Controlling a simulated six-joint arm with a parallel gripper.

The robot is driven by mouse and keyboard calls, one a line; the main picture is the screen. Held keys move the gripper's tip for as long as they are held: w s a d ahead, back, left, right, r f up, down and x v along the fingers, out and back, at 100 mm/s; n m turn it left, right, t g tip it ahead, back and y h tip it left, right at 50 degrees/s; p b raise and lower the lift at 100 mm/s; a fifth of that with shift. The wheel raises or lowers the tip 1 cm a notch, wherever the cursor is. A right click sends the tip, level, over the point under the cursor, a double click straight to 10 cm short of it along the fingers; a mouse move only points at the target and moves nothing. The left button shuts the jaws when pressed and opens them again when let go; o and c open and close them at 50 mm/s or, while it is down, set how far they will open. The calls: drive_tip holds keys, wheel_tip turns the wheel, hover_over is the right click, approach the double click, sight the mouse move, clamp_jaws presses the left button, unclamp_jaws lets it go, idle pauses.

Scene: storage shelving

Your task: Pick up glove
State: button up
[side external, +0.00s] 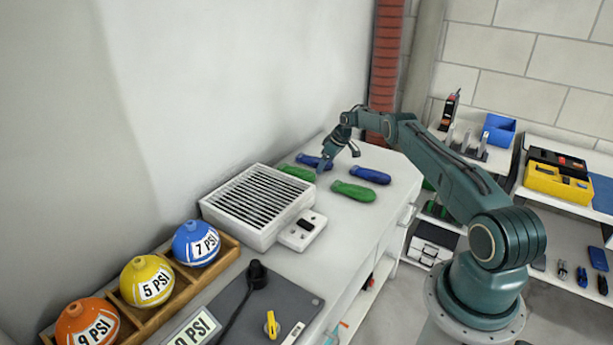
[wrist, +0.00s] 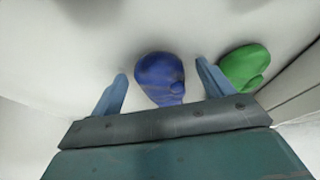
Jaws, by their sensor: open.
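Four-finger detail is not clear, but two blue and two green mitten-shaped gloves lie flat on the white counter. The far blue glove (side external: 312,160) is beside the far green glove (side external: 297,173); the near blue glove (side external: 371,175) and near green glove (side external: 353,192) lie closer to the counter's front. My gripper (side external: 338,161) is open and empty, pointing down over the counter by the far pair. In the wrist view, a blue glove (wrist: 160,78) shows between my two fingers and a green glove (wrist: 244,67) lies outside the right finger. I cannot tell the height gap.
A white vented box (side external: 257,207) with a small switch panel (side external: 303,230) stands left of the gloves. A wooden rack (side external: 228,250) of coloured PSI balls is nearer. A wall runs behind the counter, with a red pipe (side external: 385,70) beyond it.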

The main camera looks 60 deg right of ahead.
idle(0.3)
drive_tip(key=c, duration=1.1)
drive_tip(key=shift+r, duration=5.05)
